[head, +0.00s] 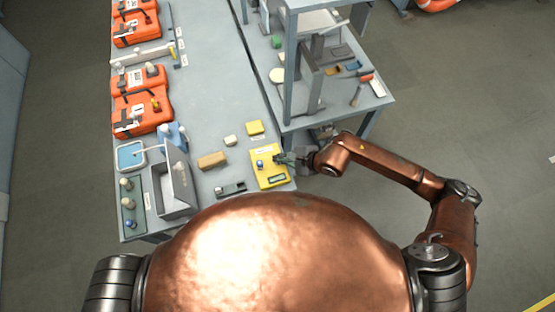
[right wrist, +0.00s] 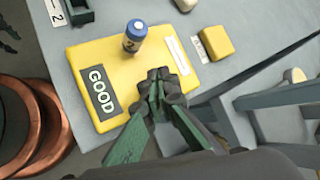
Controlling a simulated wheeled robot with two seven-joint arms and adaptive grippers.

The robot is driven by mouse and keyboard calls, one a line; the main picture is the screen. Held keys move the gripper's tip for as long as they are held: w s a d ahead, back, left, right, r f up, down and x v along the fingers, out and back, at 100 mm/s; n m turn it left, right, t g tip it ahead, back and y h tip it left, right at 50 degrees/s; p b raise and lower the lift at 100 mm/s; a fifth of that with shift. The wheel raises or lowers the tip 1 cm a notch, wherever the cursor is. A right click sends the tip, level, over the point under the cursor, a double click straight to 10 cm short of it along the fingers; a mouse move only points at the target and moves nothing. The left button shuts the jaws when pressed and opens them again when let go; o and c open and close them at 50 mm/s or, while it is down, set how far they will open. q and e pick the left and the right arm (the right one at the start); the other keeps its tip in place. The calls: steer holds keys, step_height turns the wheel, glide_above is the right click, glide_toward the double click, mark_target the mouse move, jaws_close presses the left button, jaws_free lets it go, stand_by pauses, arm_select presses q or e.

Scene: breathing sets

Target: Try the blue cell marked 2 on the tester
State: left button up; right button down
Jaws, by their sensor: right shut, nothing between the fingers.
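The yellow tester (head: 273,180) lies near the table's right edge in the head view. In the right wrist view the tester (right wrist: 85,52) has a dark panel (right wrist: 100,92) reading GOOD. A blue cell (head: 260,163) stands upright on the tester; it also shows in the right wrist view (right wrist: 134,38), its number not readable. My right gripper (head: 284,159) is shut and empty, its fingertips (right wrist: 157,84) over the tester, apart from the cell. Whether they touch the tester is hidden. My left gripper is not in view.
A dark green holder (head: 231,189), beside a label marked 2 (right wrist: 56,12), lies left of the tester. A yellow block (head: 254,128) and a tan block (head: 212,160) lie nearby. A grey open box (head: 175,190) stands left. A shelved bench (head: 340,105) adjoins at right.

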steer(key=shift+r, duration=0.5)
steer(key=shift+r+p, duration=1.5)
steer(key=shift+r, duration=1.05)
